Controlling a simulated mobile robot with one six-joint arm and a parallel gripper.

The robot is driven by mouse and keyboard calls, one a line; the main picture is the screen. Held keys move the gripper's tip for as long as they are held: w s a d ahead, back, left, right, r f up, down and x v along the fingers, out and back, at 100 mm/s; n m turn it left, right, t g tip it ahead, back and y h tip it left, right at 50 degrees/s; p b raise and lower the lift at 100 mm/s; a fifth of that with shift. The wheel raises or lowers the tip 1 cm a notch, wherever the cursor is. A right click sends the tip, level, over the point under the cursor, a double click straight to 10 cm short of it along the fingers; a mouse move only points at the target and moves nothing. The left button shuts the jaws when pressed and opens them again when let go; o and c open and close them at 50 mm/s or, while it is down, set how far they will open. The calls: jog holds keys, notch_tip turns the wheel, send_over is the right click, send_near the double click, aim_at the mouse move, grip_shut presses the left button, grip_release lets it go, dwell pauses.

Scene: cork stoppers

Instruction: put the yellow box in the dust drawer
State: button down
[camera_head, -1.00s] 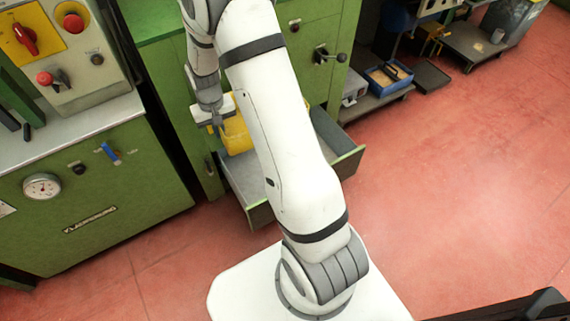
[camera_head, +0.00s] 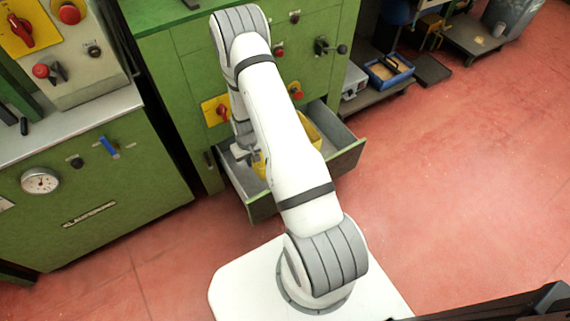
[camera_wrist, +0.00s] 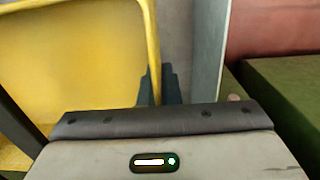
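The yellow box (camera_head: 312,130) is in the open dust drawer (camera_head: 346,160) in the head view, partly hidden behind my arm. In the wrist view the yellow box (camera_wrist: 75,55) fills the left side, with its rim running up the middle. My gripper (camera_wrist: 158,86) has its dark fingers on both sides of that rim and looks shut on it. In the head view my gripper (camera_head: 244,152) is low at the left part of the drawer. The box's underside is hidden, so I cannot tell whether it rests on the drawer floor.
The drawer sticks out of a green cabinet (camera_head: 190,110). Another green machine (camera_head: 100,200) stands to the left. A blue bin (camera_head: 390,72) sits on a low shelf at the back right. The red floor (camera_head: 450,170) to the right is clear.

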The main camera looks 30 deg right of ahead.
jog(key=shift+d+f+b, duration=0.25)
jog(key=shift+f+b, duration=0.45)
jog(key=shift+f, duration=1.7)
jog(key=shift+d+f+b, duration=0.3)
jog(key=shift+f+b, duration=0.4)
jog(key=shift+f, duration=1.65)
jog(key=shift+d+f+b, duration=0.25)
jog(key=shift+f+b, duration=0.45)
jog(key=shift+f, duration=1.7)
jog(key=shift+w+f+b, duration=0.1)
jog(key=shift+f+b, duration=0.55)
jog(key=c, duration=1.6)
grip_release()
jog(key=shift+c, duration=0.2)
